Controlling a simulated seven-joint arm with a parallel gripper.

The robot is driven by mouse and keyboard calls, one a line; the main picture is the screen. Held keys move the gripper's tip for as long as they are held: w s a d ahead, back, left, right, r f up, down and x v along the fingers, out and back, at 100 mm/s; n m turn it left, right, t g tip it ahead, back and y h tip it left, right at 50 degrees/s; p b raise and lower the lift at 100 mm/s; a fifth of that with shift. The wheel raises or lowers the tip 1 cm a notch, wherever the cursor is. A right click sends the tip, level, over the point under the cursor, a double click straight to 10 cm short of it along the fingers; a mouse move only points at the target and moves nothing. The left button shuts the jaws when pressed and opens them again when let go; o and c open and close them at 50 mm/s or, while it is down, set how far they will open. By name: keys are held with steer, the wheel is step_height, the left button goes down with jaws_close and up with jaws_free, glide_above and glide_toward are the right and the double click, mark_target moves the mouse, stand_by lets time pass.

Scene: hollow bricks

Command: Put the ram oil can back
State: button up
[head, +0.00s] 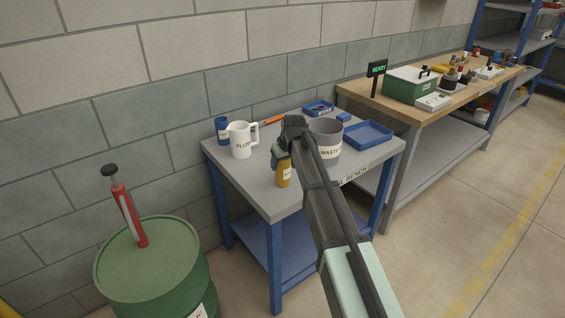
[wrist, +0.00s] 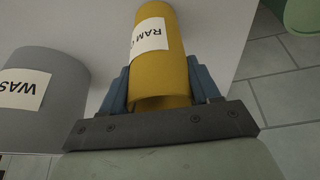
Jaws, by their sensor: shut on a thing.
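The ram oil can (head: 284,175) is a yellow cylinder with a white label, at the near edge of the small grey-topped bench (head: 262,190). In the wrist view the can (wrist: 174,72) stands between the two blue fingers, its label partly reading "RAM". My gripper (head: 282,158) is shut on the can; in the wrist view my gripper (wrist: 165,85) has a finger on each side of it. I cannot tell whether the can touches the bench top.
A grey waste pot (head: 328,150) stands right of my gripper; the wrist view shows this pot (wrist: 45,95) close by. A white flush jug (head: 239,141), a blue can (head: 222,128) and blue trays (head: 368,134) are on the bench. A green drum (head: 150,262) stands at left.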

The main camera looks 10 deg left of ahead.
steer(key=shift+f, duration=0.1)
steer(key=o, duration=1.3)
steer(key=v, duration=1.2)
